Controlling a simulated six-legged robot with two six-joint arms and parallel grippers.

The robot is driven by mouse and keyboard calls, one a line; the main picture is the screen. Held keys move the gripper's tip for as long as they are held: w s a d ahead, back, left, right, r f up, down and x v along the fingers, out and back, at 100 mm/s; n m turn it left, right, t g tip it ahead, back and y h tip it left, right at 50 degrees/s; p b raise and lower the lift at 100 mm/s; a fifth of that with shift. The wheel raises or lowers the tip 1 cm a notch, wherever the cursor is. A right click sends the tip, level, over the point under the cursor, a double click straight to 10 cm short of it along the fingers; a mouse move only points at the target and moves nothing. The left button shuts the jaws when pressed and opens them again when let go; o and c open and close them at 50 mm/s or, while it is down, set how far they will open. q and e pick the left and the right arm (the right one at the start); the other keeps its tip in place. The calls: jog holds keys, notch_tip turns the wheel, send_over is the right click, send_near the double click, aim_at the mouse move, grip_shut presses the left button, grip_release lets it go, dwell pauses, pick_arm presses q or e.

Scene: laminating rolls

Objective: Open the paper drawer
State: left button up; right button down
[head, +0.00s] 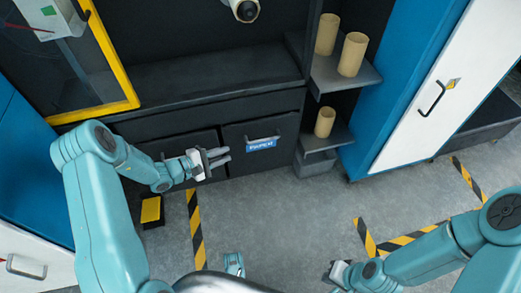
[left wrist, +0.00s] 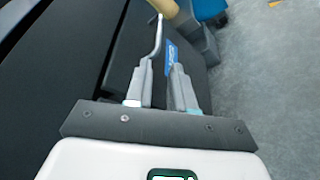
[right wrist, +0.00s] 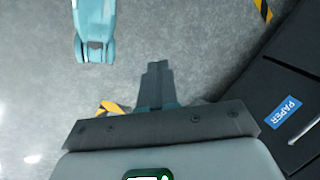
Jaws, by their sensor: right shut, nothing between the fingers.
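The paper drawer (head: 270,163) is a dark front low in the cabinet with a metal bar handle (head: 263,139) and a blue label (head: 261,145). It looks about flush with the front to its left. My left gripper (head: 222,156) is open, left of the handle, with its fingers pointing along the drawer front. In the left wrist view the handle (left wrist: 157,38) and label (left wrist: 171,57) lie beyond the fingertips, with nothing between the fingers. My right gripper (right wrist: 157,68) is shut and empty over the floor; the label "PAPER" (right wrist: 283,112) shows to its right.
A shelf column (head: 345,75) with tan rolls stands right of the drawer. A yellow-framed door (head: 115,55) is above left. A yellow-and-black pedal (head: 151,211) lies on the floor below the cabinet's left part. The grey floor (head: 290,215) before the drawer is clear.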

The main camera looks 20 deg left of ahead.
aim_at(258, 141)
pick_arm(q)
jog(key=b+x, duration=0.4)
jog(key=x, duration=1)
jog(key=shift+w+d+f, duration=0.1)
jog(key=shift+w+d, duration=0.05)
jog(key=shift+w, duration=0.1)
jog(key=shift+w+d+b, duration=0.35)
jog(key=shift+w, duration=0.15)
grip_shut()
